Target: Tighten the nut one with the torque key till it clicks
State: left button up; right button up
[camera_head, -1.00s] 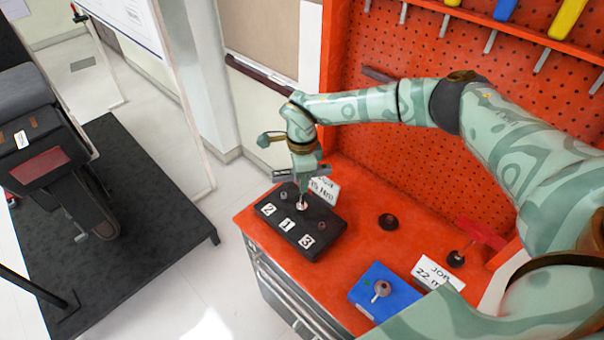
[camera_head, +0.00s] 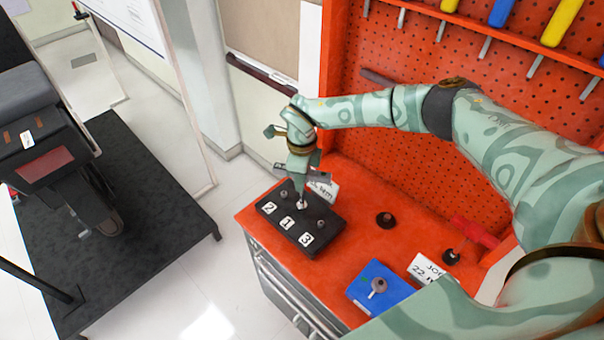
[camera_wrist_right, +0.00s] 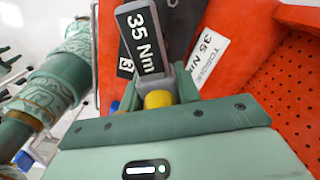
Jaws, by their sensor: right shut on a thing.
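The black block (camera_head: 328,235) on the red bench carries labels 2, 1 and 3, with a small stud or nut by each. My right gripper (camera_head: 300,176) is above the middle of the block, pointing down, shut on the torque key. In the right wrist view the torque key (camera_wrist_right: 140,40) has a dark plate reading "35 Nm" and a yellow part (camera_wrist_right: 158,99) between the fingers. The key's lower end meets the nut one (camera_head: 300,204), behind label 1; the exact seating is too small to tell.
A white card (camera_head: 325,188) stands behind the block. To the right are a dark round piece (camera_head: 385,220), a blue block (camera_head: 365,292) with a knob, a red-handled tool (camera_head: 474,233) and another card (camera_head: 428,268). An orange pegboard (camera_head: 400,160) rises behind the bench.

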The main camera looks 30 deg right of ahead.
jog(key=shift+r+m+p, duration=0.1)
jog(key=shift+m+p, duration=1.5)
jog(key=shift+m, duration=1.7)
jog(key=shift+m+p, duration=1.55)
jog(key=shift+m, duration=1.65)
jog(key=shift+w, duration=0.1)
jog(key=shift+n, duration=0.6)
jog(key=shift+r, duration=0.15)
